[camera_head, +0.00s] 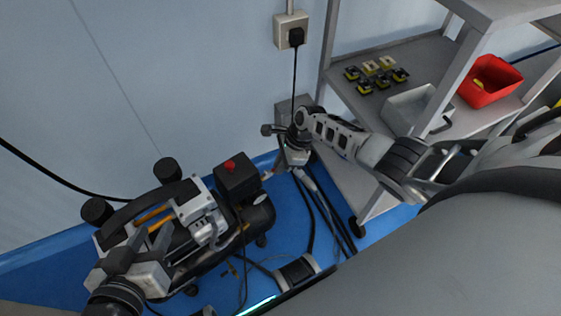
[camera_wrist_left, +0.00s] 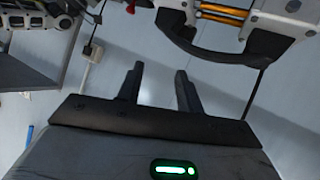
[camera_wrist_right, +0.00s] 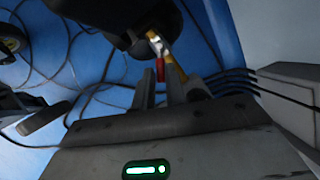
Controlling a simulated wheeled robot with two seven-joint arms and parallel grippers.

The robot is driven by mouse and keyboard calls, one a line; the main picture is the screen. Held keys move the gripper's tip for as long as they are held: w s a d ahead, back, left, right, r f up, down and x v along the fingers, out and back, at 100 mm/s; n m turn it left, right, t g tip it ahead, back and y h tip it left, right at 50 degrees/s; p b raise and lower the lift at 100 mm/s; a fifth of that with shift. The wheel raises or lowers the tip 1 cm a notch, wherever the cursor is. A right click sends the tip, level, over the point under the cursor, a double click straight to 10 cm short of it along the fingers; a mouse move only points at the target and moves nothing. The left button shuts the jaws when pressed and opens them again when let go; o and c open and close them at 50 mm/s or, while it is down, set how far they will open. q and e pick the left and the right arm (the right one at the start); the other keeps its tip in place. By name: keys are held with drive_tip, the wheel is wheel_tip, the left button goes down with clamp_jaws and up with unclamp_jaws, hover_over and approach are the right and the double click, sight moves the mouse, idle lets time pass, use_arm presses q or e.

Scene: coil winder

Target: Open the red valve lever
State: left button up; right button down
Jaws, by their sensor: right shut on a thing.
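The red valve lever (camera_wrist_right: 160,71) shows in the right wrist view, beside a bright metal fitting (camera_wrist_right: 157,45) on the dark compressor. My right gripper (camera_wrist_right: 165,86) has its fingers close together around the lever's near end. In the head view my right gripper (camera_head: 277,165) is low beside the compressor (camera_head: 258,215), and the lever there is too small to make out clearly. My left gripper (camera_wrist_left: 158,88) is open and empty in the left wrist view. In the head view it is in front of the compressor's left part, with its fingers upward (camera_head: 153,238).
A grey shelf cart (camera_head: 345,175) stands at the right, with small yellow-black parts, a grey bin (camera_head: 415,108) and a red bin (camera_head: 490,80). A wall socket (camera_head: 291,30) has a black cable hanging down. Several cables and hoses lie on the blue floor (camera_head: 290,235).

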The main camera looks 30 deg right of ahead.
drive_tip(key=shift+w+f+n+g+b, duration=0.25)
drive_tip(key=shift+n+g+b, duration=0.25)
drive_tip(key=shift+n, duration=0.4)
drive_tip(key=n+b, duration=0.1)
drive_tip(key=n, duration=0.1)
drive_tip(key=w+n+g+b, duration=0.1)
drive_tip(key=b, duration=0.1)
drive_tip(key=shift+w+n+b, duration=0.1)
drive_tip(key=shift+n+b, duration=0.2)
drive_tip(key=shift+n, duration=0.1)
drive_tip(key=shift+w+n+g+b, duration=0.15)
drive_tip(key=shift+n+g+b, duration=0.15)
drive_tip(key=shift+n+b, duration=0.1)
drive_tip(key=shift+r+n, duration=0.1)
drive_tip(key=shift+n, duration=0.2)
use_arm(q)
drive_tip(key=shift+w+d+r+n+t+h+b, duration=0.1)
drive_tip(key=shift+d+r+n+t+h, duration=0.05)
drive_tip(key=shift+d+r+t+h, duration=0.3)
drive_tip(key=shift+w+d+r+n+t+h+b, duration=0.15)
drive_tip(key=shift+r+t+h, duration=0.15)
drive_tip(key=shift+r, duration=0.3)
drive_tip(key=shift+d+r+n+t+h+b, duration=0.1)
drive_tip(key=shift+d+r+t+h, duration=0.25)
drive_tip(key=shift+r, duration=0.15)
